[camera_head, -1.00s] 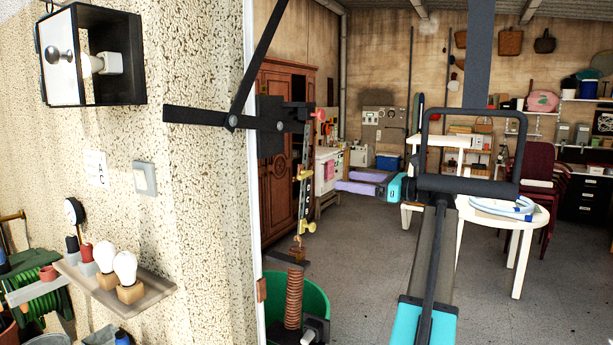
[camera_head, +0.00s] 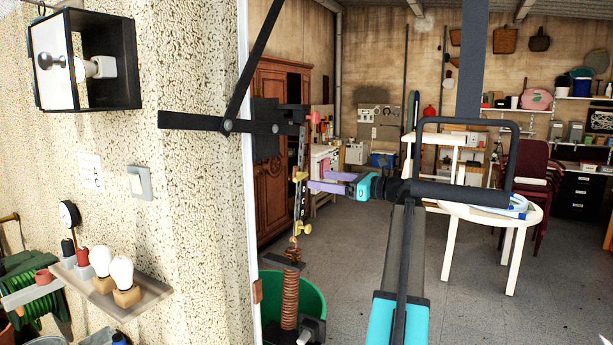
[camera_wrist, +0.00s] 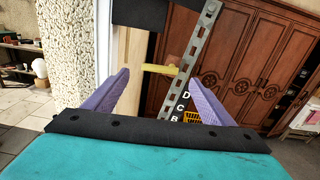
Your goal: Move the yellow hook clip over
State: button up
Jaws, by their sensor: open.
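The yellow hook clip (camera_head: 300,177) sits on the upright perforated strip (camera_head: 301,205), at the left of my gripper in the head view. In the wrist view the clip (camera_wrist: 160,70) is a short yellow bar reaching left from the metal strip (camera_wrist: 199,52). My gripper (camera_head: 316,181) has purple fingers, spread open and empty, with the tips close to the clip. In the wrist view my gripper (camera_wrist: 159,77) has its fingers on either side of the clip. I cannot tell whether they touch it. Letters D, C and B show beside the strip's lower part.
A black lever and bracket (camera_head: 266,128) are fixed at the wall edge above the strip. A second yellow part (camera_head: 305,228) is lower on the strip. A coiled spring (camera_head: 290,300) and green bucket (camera_head: 312,300) stand below. A wooden wardrobe (camera_wrist: 245,70) is behind.

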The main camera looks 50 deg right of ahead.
aim_at(303, 177)
jog(key=shift+p+x, duration=0.8)
jog(key=shift+x, duration=2.7)
jog(key=c, duration=1.1)
